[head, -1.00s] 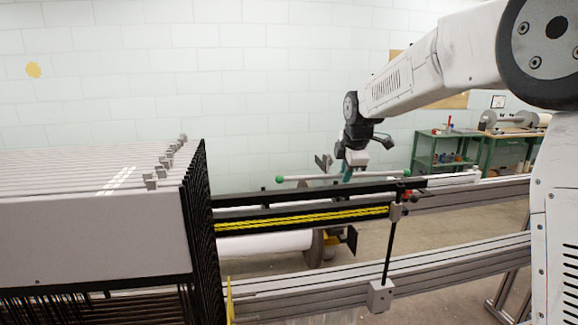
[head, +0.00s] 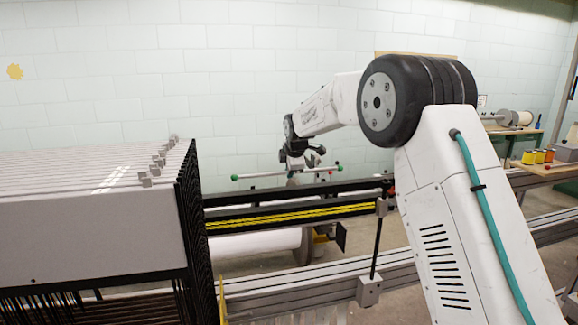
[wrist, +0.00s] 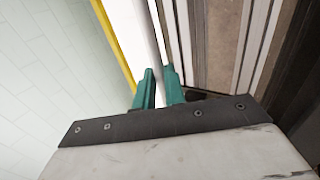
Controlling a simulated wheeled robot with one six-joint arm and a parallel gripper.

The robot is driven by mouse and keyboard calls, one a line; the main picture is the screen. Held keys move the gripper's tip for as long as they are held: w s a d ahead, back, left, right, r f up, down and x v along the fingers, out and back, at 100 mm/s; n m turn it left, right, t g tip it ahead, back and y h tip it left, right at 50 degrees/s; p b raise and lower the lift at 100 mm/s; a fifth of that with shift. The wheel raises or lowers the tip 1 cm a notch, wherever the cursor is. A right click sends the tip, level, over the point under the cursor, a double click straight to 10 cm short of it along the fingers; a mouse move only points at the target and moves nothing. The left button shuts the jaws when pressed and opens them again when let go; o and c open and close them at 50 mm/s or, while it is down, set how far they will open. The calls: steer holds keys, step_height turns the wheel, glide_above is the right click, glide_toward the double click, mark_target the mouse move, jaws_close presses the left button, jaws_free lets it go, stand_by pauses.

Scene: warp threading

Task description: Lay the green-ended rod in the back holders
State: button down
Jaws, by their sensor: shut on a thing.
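The green-ended rod (head: 262,175) is held roughly level beyond the black rails, with a green tip at its left end and another at its right end. My gripper (head: 294,172) is shut on it near the middle of its length. In the wrist view, the teal fingers of my gripper (wrist: 159,90) close around the pale rod (wrist: 157,35), which runs away from them toward the top edge. Its green tips are not visible there. I cannot make out the back holders clearly in either view.
A grey frame with black wires (head: 90,230) fills the left. Black rails with a yellow strip (head: 290,215) lie in front of the rod. A white roll (head: 255,245) is below them. A table with coloured spools (head: 538,157) stands at the right.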

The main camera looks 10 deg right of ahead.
steer(key=shift+f, duration=2.75)
steer(key=shift+f, duration=0.45)
steer(key=c, duration=1.4)
jaws_free()
